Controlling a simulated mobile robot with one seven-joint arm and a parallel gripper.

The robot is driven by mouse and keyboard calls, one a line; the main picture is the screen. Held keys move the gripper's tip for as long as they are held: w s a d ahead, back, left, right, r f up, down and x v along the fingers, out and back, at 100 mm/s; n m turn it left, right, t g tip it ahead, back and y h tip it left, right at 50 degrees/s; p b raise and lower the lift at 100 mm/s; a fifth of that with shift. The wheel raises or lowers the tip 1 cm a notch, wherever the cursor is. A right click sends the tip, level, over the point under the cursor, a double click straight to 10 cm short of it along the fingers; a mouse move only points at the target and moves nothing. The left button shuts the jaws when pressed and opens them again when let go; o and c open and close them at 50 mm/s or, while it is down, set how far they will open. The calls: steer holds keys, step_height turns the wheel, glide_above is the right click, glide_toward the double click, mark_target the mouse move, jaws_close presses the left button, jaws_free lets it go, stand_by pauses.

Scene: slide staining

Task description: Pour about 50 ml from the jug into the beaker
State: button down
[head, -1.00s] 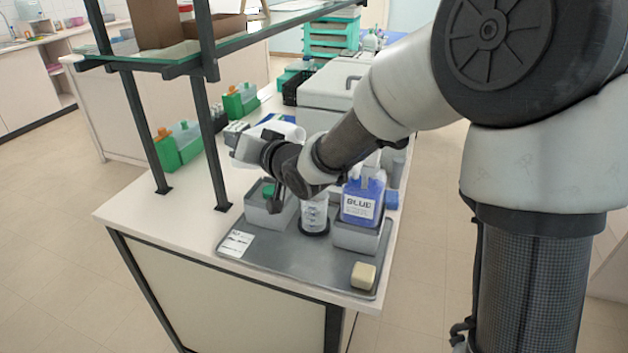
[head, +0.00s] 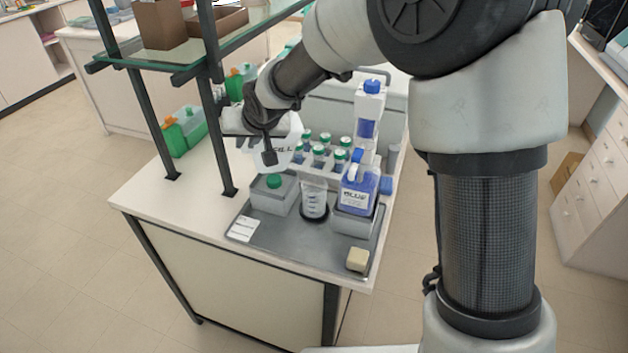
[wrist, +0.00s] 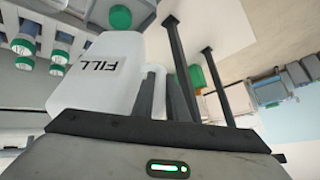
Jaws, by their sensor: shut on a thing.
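My gripper (head: 267,150) is shut on the white jug (head: 290,133), marked FILL. It holds the jug in the air, to the left of and above the beaker and behind it. The jug also fills the left of the wrist view (wrist: 105,78), close to the jaws. The clear beaker (head: 314,203) has printed markings and stands upright on a dark round base on the grey tray (head: 290,246). Its liquid level cannot be told. The jug's contents and its spout are not clear.
A blue bottle (head: 359,189) stands in a grey holder right of the beaker; a grey box (head: 270,197) with a green-capped thing stands left. Behind is a rack of green-capped bottles (head: 319,155). A beige block (head: 357,260) lies at the front right. Shelf posts (head: 213,130) rise at left.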

steer(key=shift+a+f+g+h+p, duration=0.1)
steer(key=shift+a+g+h+p, duration=0.1)
steer(key=shift+g+h+p, duration=0.75)
steer(key=shift+d+n+h+p, duration=0.25)
steer(key=shift+h+p, duration=0.2)
steer(key=shift+p, duration=0.6)
steer(key=shift+g+p, duration=0.35)
steer(key=shift+p, duration=0.1)
steer(key=shift+h, duration=0.4)
steer(key=shift+s, duration=0.1)
